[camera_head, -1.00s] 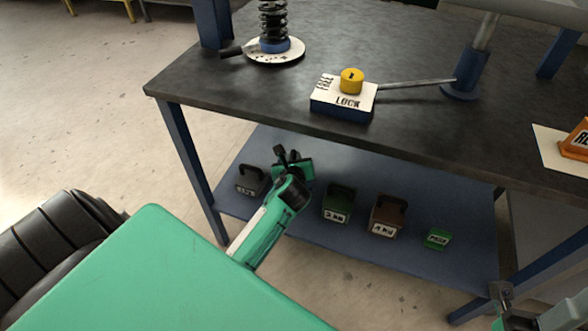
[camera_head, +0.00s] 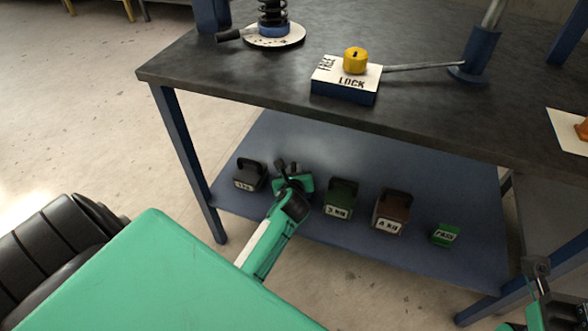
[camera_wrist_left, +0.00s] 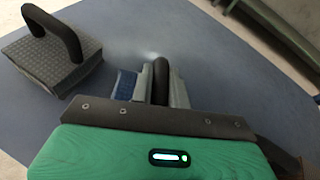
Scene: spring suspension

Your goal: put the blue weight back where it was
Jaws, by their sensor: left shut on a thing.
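My left gripper (camera_head: 290,176) is at the lower shelf, in the gap between the dark grey weight (camera_head: 249,175) and the green 3 kg weight (camera_head: 341,200). In the left wrist view it is shut on the dark handle (camera_wrist_left: 161,82) of the blue weight (camera_wrist_left: 125,85). Only a small blue part of that weight shows beside a finger; my gripper hides it in the head view. I cannot tell whether its base touches the shelf. My right gripper (camera_head: 538,268) shows partly at the lower right, and its jaws are unclear.
A brown 4 kg weight (camera_head: 391,211) and a small green block (camera_head: 445,235) stand farther right on the blue shelf (camera_head: 385,160). The dark tabletop (camera_head: 230,75) overhangs it, with a FREE/LOCK box (camera_head: 345,88) above. A table leg (camera_head: 190,160) stands at the left.

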